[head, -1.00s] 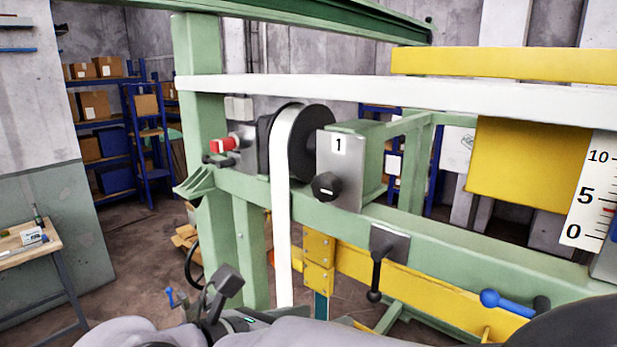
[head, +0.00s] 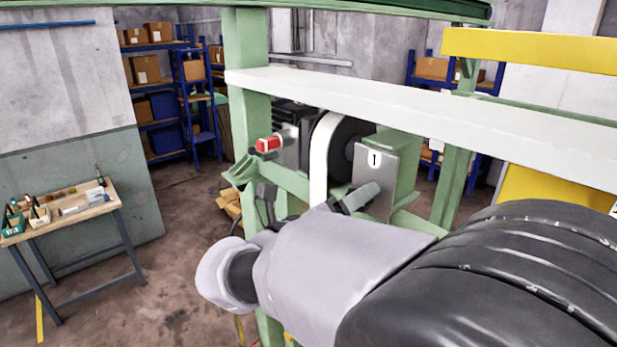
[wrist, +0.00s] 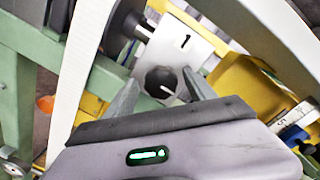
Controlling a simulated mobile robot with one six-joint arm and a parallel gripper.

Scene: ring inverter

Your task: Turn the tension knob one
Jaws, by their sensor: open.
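The tension knob one (wrist: 161,82) is a black lobed knob with a white mark, on a grey plate (wrist: 184,45) labelled 1. In the wrist view it lies between the two fingers of my gripper (wrist: 163,92), which are open and apart from each other. I cannot tell whether the fingertips reach past the knob's face. In the head view the plate (head: 374,170) shows, but my arm hides the knob.
A white belt (head: 320,160) runs over a black roller (head: 345,140) left of the plate. A long white beam (head: 420,110) crosses above. A red knob (head: 268,144) sits further left. A workbench (head: 90,208) with small items stands at the far left.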

